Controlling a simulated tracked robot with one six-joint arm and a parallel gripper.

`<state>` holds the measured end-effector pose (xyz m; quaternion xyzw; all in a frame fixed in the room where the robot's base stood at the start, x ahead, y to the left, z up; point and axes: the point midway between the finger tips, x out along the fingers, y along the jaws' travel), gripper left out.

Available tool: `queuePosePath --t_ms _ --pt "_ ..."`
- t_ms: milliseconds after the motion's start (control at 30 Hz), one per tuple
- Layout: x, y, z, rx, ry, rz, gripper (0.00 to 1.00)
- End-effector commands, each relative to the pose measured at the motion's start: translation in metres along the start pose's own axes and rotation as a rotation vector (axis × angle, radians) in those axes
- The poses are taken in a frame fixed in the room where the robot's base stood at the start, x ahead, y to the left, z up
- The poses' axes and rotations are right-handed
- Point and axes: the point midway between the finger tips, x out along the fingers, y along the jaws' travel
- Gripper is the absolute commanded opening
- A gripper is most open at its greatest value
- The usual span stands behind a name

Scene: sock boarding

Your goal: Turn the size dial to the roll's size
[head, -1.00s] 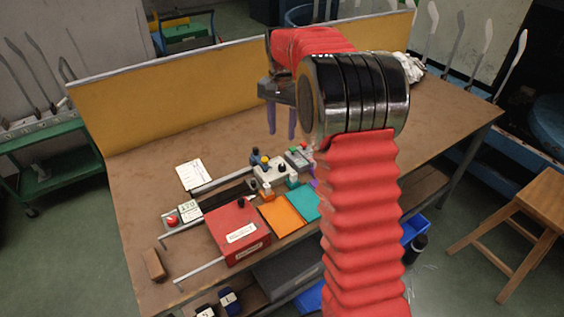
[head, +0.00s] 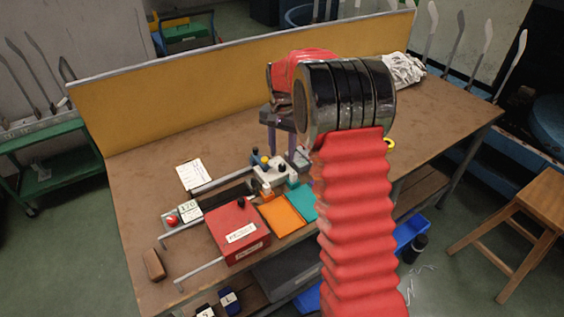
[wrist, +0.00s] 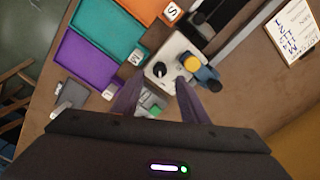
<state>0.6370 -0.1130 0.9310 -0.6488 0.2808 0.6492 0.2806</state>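The size dial, a black knob (wrist: 160,70), sits on a white box (wrist: 172,52) in the wrist view. The white box also shows in the head view (head: 268,175), partly hidden by my gripper. My gripper (wrist: 156,92) is open, its two purple fingers apart and nothing between them. The knob lies just beyond the fingertips in the wrist view, roughly midway between them. I cannot tell whether they touch it. In the head view my gripper (head: 282,155) hangs over the box. I cannot tell which thing is the roll.
A yellow knob (wrist: 192,63) and a blue part stand close right of the dial. Orange (wrist: 143,8), teal (wrist: 103,33) and purple (wrist: 82,67) panels lie left. A red box (head: 238,232) stands at the table front.

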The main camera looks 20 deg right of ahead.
Motion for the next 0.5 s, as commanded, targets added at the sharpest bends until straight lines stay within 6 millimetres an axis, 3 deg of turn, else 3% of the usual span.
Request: queuePosePath --t_ms 233,500 --pt "0.037 0.0 0.0 0.0 -0.001 0.001 0.4" --pt "0.051 0.0 0.0 0.0 0.001 0.0 0.4"
